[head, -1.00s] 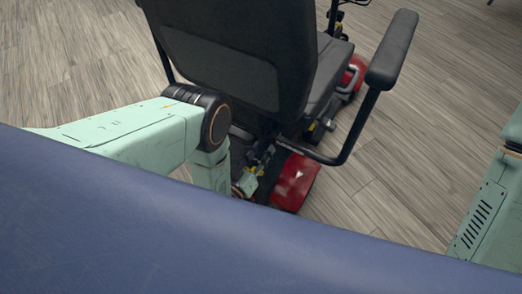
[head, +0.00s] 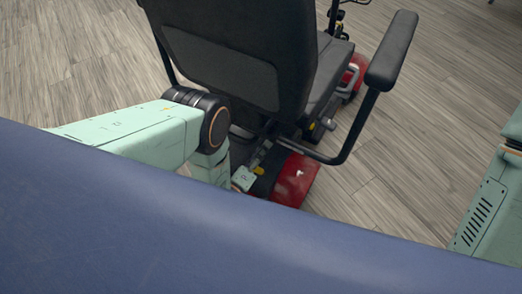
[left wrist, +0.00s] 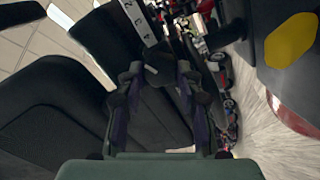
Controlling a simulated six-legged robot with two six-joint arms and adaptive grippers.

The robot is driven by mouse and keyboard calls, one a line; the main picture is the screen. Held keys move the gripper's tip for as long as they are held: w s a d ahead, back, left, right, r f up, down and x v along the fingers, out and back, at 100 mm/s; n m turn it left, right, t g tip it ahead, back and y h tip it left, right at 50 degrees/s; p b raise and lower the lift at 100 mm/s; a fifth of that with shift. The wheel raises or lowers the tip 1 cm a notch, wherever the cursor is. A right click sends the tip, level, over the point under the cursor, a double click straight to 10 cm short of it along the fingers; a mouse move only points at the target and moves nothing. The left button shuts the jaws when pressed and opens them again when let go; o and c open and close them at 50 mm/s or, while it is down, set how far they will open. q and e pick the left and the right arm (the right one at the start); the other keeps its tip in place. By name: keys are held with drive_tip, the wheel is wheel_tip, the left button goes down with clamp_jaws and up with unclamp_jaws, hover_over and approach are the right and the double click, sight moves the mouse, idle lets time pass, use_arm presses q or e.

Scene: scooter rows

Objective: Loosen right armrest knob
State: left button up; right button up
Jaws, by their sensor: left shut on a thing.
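The scooter's black seat (head: 235,55) is seen from behind, with the right armrest (head: 392,50) on its bent dark tube. My left arm reaches down under the seat back, and my left gripper (head: 262,152) is small and partly hidden there. In the left wrist view, the two dark fingers of my left gripper (left wrist: 158,72) close on a small dark knob (left wrist: 152,69) beside a pale bar with numbers (left wrist: 138,22). The knob's outline is partly covered by the fingertips. My right gripper is out of view.
The red rear cover (head: 296,180) is close to the right of my left gripper. The armrest tube (head: 345,150) curves around above it. Wood-look floor (head: 420,170) is free to the right. More scooters (left wrist: 222,75) show in the left wrist view.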

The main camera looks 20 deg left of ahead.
use_arm(q)
drive_tip(key=shift+n, duration=0.3)
idle(0.4)
drive_tip(key=o, duration=1.1)
drive_tip(key=shift+o, duration=0.2)
drive_tip(key=shift+s, duration=0.1)
drive_tip(key=v, duration=0.7)
drive_tip(key=shift+s, duration=0.2)
